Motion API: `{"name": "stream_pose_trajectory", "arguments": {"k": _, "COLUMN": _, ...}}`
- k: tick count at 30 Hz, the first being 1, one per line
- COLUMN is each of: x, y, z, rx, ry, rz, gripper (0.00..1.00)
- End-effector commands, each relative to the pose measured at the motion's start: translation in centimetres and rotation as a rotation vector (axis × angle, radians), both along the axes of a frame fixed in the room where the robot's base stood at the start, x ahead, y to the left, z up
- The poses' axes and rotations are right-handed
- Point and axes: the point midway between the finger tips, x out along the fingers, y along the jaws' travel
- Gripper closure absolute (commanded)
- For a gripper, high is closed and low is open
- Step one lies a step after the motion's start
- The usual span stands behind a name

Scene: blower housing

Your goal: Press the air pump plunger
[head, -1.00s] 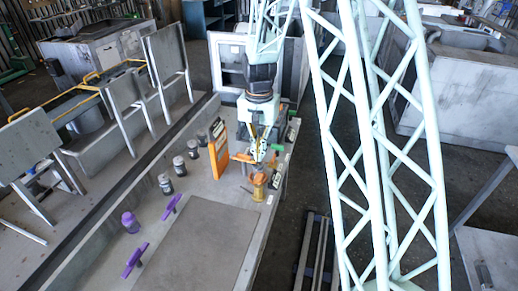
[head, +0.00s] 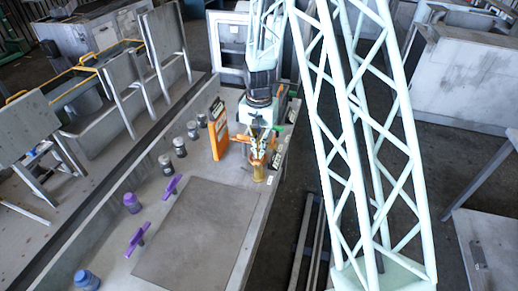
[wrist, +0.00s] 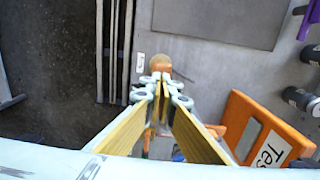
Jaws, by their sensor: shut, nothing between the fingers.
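The air pump appears to be the small amber cylinder with an orange top (head: 259,172) standing near the right edge of the bench in the head view. Its round tan and orange end (wrist: 160,63) shows just beyond my fingertips in the wrist view. My gripper (wrist: 161,84) is shut and empty, its yellow fingers together and pointing at the pump. In the head view my gripper (head: 257,149) hangs right above and behind the pump. The fingers hide part of the pump, and I cannot tell whether they touch the plunger.
An orange panel (head: 218,133) with a label stands left of my gripper. Several dark jars (head: 179,147) line the bench's left side. Purple handled tools (head: 137,239) and a blue-topped jar (head: 87,280) lie nearer. A flat grey mat (head: 200,232) is clear.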

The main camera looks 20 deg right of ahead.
Motion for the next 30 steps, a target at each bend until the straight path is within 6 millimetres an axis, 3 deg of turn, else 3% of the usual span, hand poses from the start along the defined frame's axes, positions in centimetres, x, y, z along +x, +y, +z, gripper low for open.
{"name": "stream_pose_trajectory", "arguments": {"k": 15, "x": 0.0, "y": 0.0, "z": -0.4, "rx": 0.0, "ry": 0.0, "rz": 0.0, "gripper": 1.0}}
{"name": "stream_pose_trajectory", "arguments": {"k": 30, "x": 0.0, "y": 0.0, "z": -3.6, "rx": -0.001, "ry": -0.001, "rz": 0.0, "gripper": 1.0}}
